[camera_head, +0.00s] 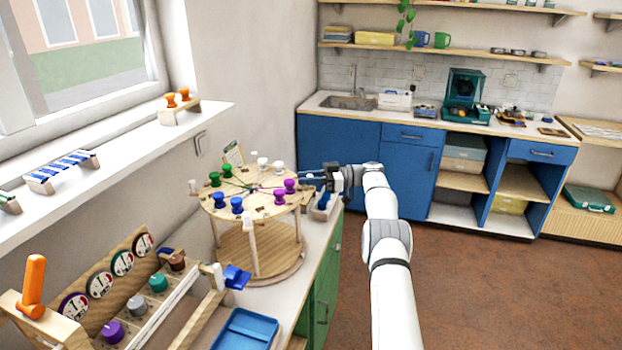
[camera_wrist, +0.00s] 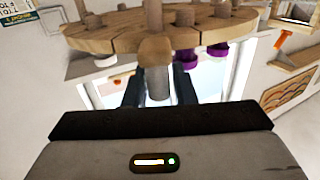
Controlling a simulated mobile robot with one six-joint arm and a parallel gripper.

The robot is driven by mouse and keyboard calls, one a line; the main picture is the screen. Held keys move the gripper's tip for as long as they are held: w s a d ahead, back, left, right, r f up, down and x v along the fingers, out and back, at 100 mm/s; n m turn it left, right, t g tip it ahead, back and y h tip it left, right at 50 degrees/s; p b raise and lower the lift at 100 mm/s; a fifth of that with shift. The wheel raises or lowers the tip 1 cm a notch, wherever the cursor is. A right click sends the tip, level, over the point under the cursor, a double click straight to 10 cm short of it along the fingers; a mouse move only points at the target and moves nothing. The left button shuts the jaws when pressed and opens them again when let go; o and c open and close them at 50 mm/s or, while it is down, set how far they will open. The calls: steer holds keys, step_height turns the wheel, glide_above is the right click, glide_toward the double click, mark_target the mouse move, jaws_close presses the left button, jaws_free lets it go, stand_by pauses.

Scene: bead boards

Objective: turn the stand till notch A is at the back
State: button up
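The stand is a round wooden two-tier turntable; its top disc (camera_head: 258,206) carries green (camera_head: 215,179), white (camera_head: 278,167), purple (camera_head: 290,186) and blue (camera_head: 237,204) knobs. Posts join it to a lower disc (camera_head: 225,255). My gripper (camera_head: 312,176) is at the right edge of the top disc. In the wrist view, the disc edge (camera_wrist: 100,40) is close ahead, and a wooden peg with a grey end (camera_wrist: 157,80) lies between my two fingers (camera_wrist: 159,90). I cannot tell whether they touch it. No letter on the notches is readable, so I cannot tell where notch A is.
A small card (camera_head: 234,154) stands behind the stand. A panel of dials (camera_head: 122,262) and knobs and a blue tray (camera_head: 245,330) are in front. The window sill (camera_head: 120,135) runs along the left. The floor (camera_head: 470,270) right is clear.

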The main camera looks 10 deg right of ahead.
steer(key=shift+o, duration=0.6)
steer(key=shift+a, duration=0.1)
steer(key=shift+o, duration=0.8)
steer(key=shift+s+d, duration=0.15)
steer(key=shift+d, duration=0.25)
steer(key=shift+a, duration=0.1)
step_height(320, 180, up, 10)
steer(key=shift+r+p, duration=0.1)
steer(key=shift+p, duration=0.55)
